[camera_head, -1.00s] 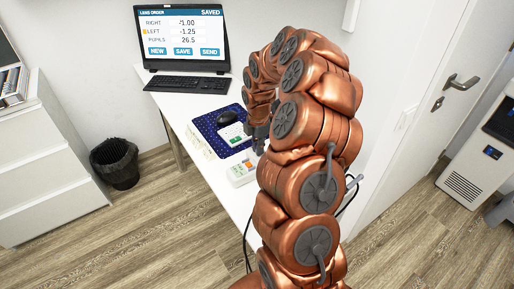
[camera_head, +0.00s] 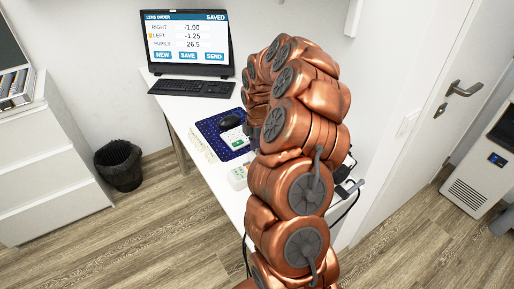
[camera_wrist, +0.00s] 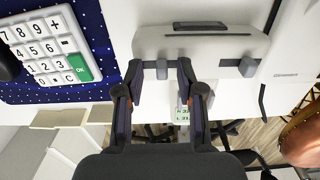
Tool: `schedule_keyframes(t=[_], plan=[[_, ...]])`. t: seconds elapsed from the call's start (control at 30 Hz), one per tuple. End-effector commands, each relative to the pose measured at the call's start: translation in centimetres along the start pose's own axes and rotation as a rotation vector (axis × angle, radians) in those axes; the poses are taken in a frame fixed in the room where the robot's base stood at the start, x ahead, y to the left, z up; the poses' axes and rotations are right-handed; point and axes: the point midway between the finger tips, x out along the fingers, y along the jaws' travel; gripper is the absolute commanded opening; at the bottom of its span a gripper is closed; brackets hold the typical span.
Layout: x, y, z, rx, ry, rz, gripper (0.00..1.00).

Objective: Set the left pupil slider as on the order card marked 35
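In the wrist view my gripper (camera_wrist: 161,75) is open, with its fingertips on either side of a small grey slider knob (camera_wrist: 162,69). Narrow gaps seem to show between knob and fingers; I cannot tell about contact. A second grey knob (camera_wrist: 248,68) stands further right, clear of the fingers. Both sit on the front of a pale measuring device (camera_wrist: 215,46) with a dark bar on top. A small readout (camera_wrist: 183,114) with green figures is partly hidden and too small to read. In the head view the device (camera_head: 237,178) is partly covered by my arm, which hides my gripper. I cannot make out a card marked 35.
A calculator (camera_wrist: 45,48) lies on a blue dotted mat (camera_wrist: 102,95), left of my gripper. A screen (camera_head: 187,42) reads LEFT -1.25, PUPILS 26.5, SAVED, above a keyboard (camera_head: 191,88). A mouse (camera_head: 229,122) is on the mat. A black bin (camera_head: 119,166) stands on the floor.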

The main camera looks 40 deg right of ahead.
Motion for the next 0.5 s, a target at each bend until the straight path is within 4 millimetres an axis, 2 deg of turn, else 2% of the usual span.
schedule_keyframes(t=[0.27, 0.5], plan=[[-1.0, 0.1, 0.0, 0.000, -0.001, 0.001, 0.38], [-5.3, 0.2, 0.0, 0.001, -0.002, 0.008, 0.38]])
